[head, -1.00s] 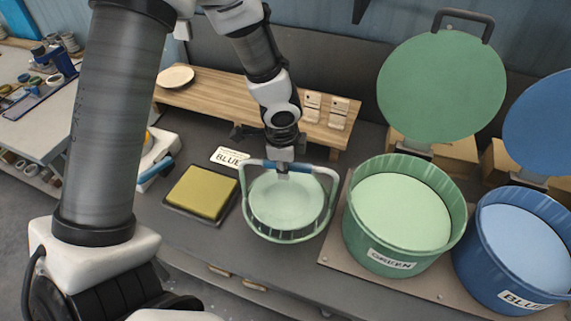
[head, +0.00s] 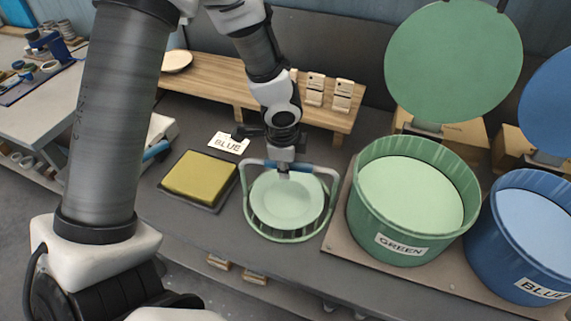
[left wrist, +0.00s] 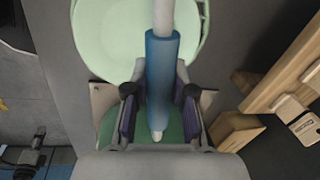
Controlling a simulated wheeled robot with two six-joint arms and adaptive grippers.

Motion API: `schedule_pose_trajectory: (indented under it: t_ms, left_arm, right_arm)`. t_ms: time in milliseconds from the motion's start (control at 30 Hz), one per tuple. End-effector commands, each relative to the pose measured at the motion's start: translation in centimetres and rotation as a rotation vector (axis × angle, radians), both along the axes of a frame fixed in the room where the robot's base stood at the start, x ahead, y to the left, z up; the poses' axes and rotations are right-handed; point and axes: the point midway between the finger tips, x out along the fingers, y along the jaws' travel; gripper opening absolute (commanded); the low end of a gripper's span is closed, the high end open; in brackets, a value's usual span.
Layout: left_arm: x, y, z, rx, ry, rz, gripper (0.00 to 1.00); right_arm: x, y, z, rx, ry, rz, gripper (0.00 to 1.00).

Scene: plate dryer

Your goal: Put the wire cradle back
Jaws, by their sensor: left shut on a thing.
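The wire cradle (head: 250,213) is a round pale green basket with an arched handle and a blue grip (head: 304,167). A pale green plate (head: 287,200) lies in it. My left gripper (head: 283,168) is shut on the blue grip from above. In the left wrist view the blue grip (left wrist: 160,85) is between the fingers, with the plate (left wrist: 105,45) beyond it. The cradle looks level, between the yellow pad and the green tub. I cannot tell whether its base touches the bench. My right gripper is not in view.
The green tub (head: 367,220) and blue tub (head: 488,238) stand at right with lids raised. A wooden shelf (head: 215,84) runs along the back.

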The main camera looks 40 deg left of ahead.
Motion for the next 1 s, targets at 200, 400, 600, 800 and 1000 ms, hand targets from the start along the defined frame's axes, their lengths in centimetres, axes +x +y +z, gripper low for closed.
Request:
schedule_pose_trajectory:
  t_ms: [200,400,600,800,1000]
  left_arm:
    - [0.05,0.00,0.13,0.000,-0.002,0.000,0.00]
    - [0.05,0.00,0.01,0.000,-0.002,0.000,0.00]
    - [0.05,0.00,-0.19,0.000,-0.002,0.000,0.00]
    - [0.03,0.00,-0.33,0.000,-0.001,0.000,0.00]
    - [-0.01,-0.01,-0.35,0.000,0.000,0.000,0.00]
  right_arm:
    - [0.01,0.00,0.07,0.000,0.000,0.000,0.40]
    - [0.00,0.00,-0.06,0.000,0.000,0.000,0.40]
    - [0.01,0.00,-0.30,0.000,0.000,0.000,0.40]
    - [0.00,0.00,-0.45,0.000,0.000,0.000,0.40]
    - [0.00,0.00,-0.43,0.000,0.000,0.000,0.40]
